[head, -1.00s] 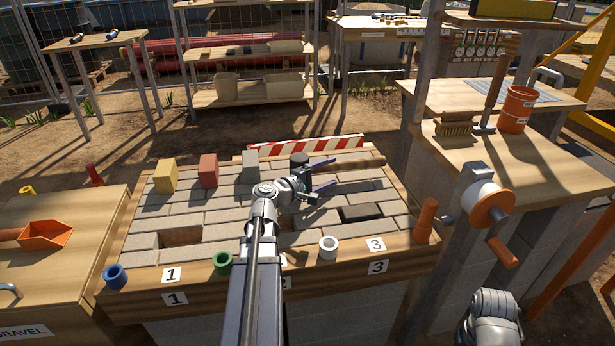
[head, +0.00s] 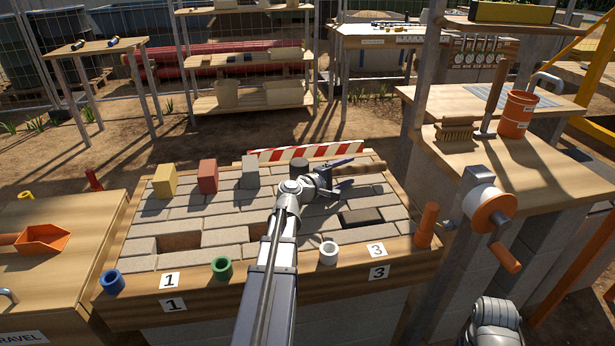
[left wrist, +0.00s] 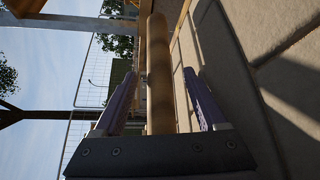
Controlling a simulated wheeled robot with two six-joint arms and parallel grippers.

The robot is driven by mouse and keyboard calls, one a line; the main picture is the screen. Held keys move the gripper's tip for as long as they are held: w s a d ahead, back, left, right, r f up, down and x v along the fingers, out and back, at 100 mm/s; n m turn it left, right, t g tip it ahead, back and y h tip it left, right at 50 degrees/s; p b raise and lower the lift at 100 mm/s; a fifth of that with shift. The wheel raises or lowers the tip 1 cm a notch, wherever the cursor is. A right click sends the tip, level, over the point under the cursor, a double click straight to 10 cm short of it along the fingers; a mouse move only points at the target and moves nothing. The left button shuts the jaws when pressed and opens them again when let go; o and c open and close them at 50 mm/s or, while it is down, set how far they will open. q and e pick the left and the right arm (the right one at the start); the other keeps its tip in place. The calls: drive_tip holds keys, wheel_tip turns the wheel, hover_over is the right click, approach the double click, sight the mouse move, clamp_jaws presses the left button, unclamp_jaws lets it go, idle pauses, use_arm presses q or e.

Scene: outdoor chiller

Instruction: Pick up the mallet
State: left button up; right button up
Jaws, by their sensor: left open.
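The mallet lies at the far side of the paved brick bench. Its dark round head (head: 299,167) shows behind my left gripper, and its wooden handle (head: 374,168) sticks out to the right. My left gripper (head: 346,175) is open over the handle and hides its middle. In the left wrist view the pale wooden handle (left wrist: 159,70) runs lengthwise between the two purple fingers of the left gripper (left wrist: 160,76). Gaps show on both sides of the handle near the fingertips. My right gripper is out of view; only part of my right arm shows at bottom right.
Yellow (head: 164,181), red (head: 208,176) and grey (head: 250,172) blocks stand left of the mallet. A red-and-white striped board (head: 305,149) edges the bench behind it.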

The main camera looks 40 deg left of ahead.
use_arm(q)
drive_tip(key=shift+w, duration=0.15)
clamp_jaws()
idle(0.5)
idle(0.9)
